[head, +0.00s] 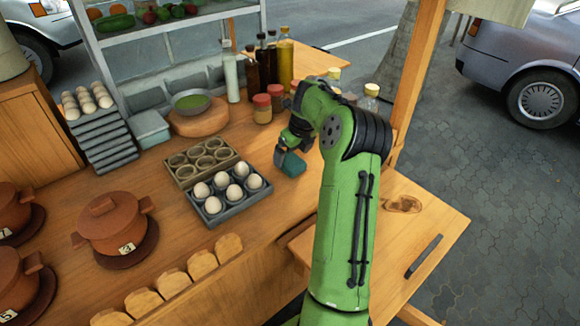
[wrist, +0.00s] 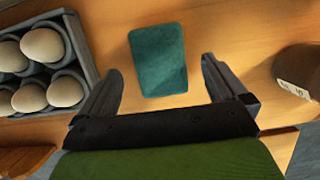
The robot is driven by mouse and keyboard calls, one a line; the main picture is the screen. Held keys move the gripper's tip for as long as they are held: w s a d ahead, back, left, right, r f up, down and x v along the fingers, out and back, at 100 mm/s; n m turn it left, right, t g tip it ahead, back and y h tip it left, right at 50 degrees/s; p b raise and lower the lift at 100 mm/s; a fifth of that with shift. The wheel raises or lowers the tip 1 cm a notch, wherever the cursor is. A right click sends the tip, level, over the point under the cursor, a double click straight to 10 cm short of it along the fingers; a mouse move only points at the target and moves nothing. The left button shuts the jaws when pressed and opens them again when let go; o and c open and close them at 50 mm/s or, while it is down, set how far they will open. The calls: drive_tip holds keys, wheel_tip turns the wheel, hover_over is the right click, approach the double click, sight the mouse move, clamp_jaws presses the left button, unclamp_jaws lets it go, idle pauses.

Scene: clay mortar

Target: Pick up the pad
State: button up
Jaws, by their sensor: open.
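The pad is a small teal-green block (wrist: 158,60) with a slightly tapered shape. In the wrist view it lies on the wooden counter, ahead of and between my fingers. In the head view the pad (head: 292,165) shows beside the egg tray, partly hidden by my gripper. My gripper (wrist: 160,85) is open, with one finger on each side of the pad's near end and a visible gap to both. I cannot tell how high the fingertips are above the counter.
A grey egg tray (head: 232,195) with several eggs lies left of the pad, near the left finger. A brown container (wrist: 300,72) stands to the right in the wrist view. Bottles (head: 268,62) and jars (head: 262,108) stand behind. Bare counter surrounds the pad.

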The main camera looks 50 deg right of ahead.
drive_tip(key=shift+x, duration=1.2)
drive_tip(key=shift+r, duration=0.15)
drive_tip(key=shift+f, duration=0.3)
drive_tip(key=shift+c, duration=0.5)
drive_tip(key=c, duration=1)
drive_tip(key=shift+r, duration=0.15)
